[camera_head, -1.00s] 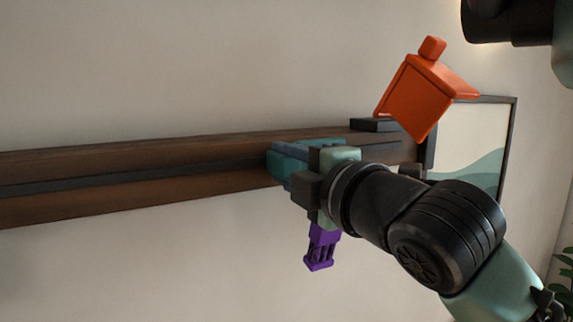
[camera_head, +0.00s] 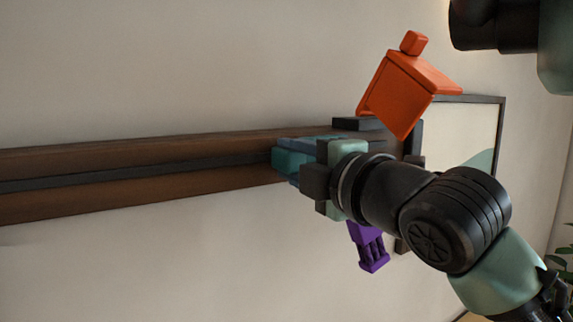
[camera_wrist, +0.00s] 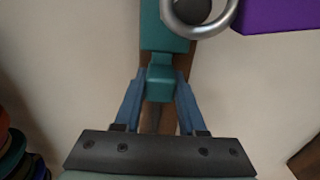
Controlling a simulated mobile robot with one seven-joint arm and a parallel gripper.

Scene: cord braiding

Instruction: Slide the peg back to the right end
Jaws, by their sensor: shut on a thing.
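The teal peg (camera_head: 288,161) sits on the brown wooden rail (camera_head: 130,150), at the dark slot running along it. In the wrist view the peg (camera_wrist: 160,84) is a stepped teal block, its narrow end between my blue fingers. My gripper (camera_wrist: 161,80) is shut on it; in the head view my gripper (camera_head: 302,156) reaches it from the right. The rail's right end is close to the right of my wrist, partly hidden behind my arm.
An orange house-shaped piece (camera_head: 405,95) is above the rail's right end, beside a dark block (camera_head: 357,124). A purple piece (camera_head: 368,247) is below my wrist; in the wrist view it (camera_wrist: 285,14) shows by a metal ring (camera_wrist: 199,32). A framed picture (camera_head: 478,130) hangs at right.

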